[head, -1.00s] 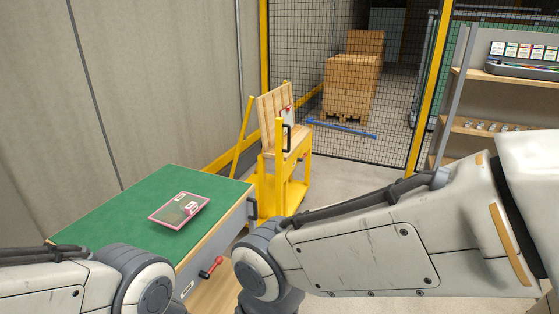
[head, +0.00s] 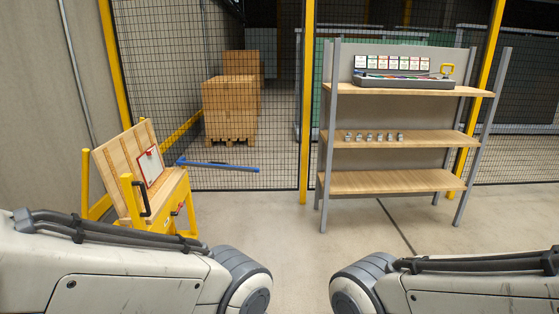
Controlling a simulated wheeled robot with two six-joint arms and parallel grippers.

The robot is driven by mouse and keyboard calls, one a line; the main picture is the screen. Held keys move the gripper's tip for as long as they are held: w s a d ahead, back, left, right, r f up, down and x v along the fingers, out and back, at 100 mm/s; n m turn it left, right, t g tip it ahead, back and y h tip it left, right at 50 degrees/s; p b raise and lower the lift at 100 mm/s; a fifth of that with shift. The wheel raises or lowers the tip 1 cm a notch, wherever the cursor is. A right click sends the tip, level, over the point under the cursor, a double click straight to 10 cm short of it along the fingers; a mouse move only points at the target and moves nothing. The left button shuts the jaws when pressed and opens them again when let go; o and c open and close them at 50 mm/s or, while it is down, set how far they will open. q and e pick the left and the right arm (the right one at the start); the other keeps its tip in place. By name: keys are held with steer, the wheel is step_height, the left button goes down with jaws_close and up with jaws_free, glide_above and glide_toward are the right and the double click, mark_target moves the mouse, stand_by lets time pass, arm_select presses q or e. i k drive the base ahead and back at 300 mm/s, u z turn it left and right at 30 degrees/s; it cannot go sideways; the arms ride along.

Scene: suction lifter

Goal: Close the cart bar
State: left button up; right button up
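The yellow cart (head: 161,220) stands at the left by the wall, with wooden boards (head: 118,165) leaning upright on it. A long blue bar (head: 218,165) reaches out to the right of the cart, near the mesh fence. I cannot tell whether it is joined to the cart. My arm links cross the bottom of the view and hide the cart's lower part. Neither gripper shows.
A shelf rack (head: 400,184) stands at the right, with a case of coloured items (head: 405,79) on top and several small metal parts (head: 373,137) below. Stacked boxes (head: 229,105) are behind the fence. The floor (head: 285,222) between cart and rack is clear.

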mark_target(181, 162)
steer(key=z, duration=0.4)
steer(key=i, duration=1.9)
steer(key=u, duration=0.3)
steer(key=i, duration=1.05)
steer(key=u, duration=1.55)
steer(key=i, duration=0.75)
steer(key=u, duration=0.8)
steer(key=k, duration=1.05)
steer(key=z, duration=1.05)
steer(key=i, duration=1.25)
steer(key=u, duration=0.45)
